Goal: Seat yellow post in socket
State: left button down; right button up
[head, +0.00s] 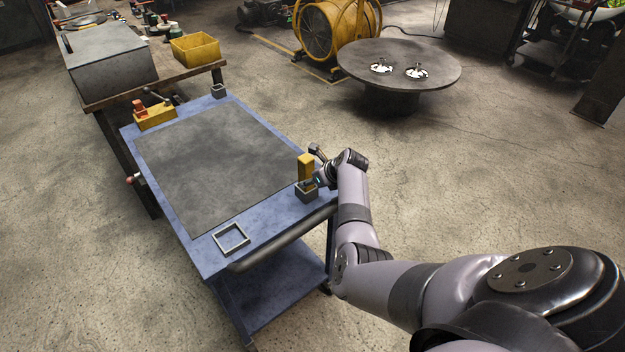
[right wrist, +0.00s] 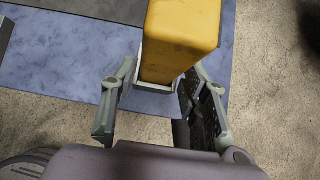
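The yellow post (head: 305,166) stands roughly upright at the grey square socket (head: 306,194), near the right edge of the blue table. In the right wrist view the lower end of the post (right wrist: 180,40) is inside the rim of the socket (right wrist: 153,87). How deep it sits is hidden. My right gripper (head: 315,168) is beside the post, coming from the right. In the right wrist view its fingers (right wrist: 160,98) are spread on either side of post and socket, with a visible gap at the left finger. My left gripper is not in view.
The blue table has a grey mat (head: 215,165), an empty square frame (head: 231,238) at the front and another small grey socket (head: 218,90) at the far corner. A yellow block with a red part (head: 155,117) sits at the far left. A handle bar (head: 283,240) runs along the front edge.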

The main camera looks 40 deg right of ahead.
jog(key=shift+o, duration=1.3)
jog(key=shift+s, duration=0.1)
jog(key=v, duration=1.1)
jog(key=shift+s+r, duration=0.25)
jog(key=shift+r, duration=0.05)
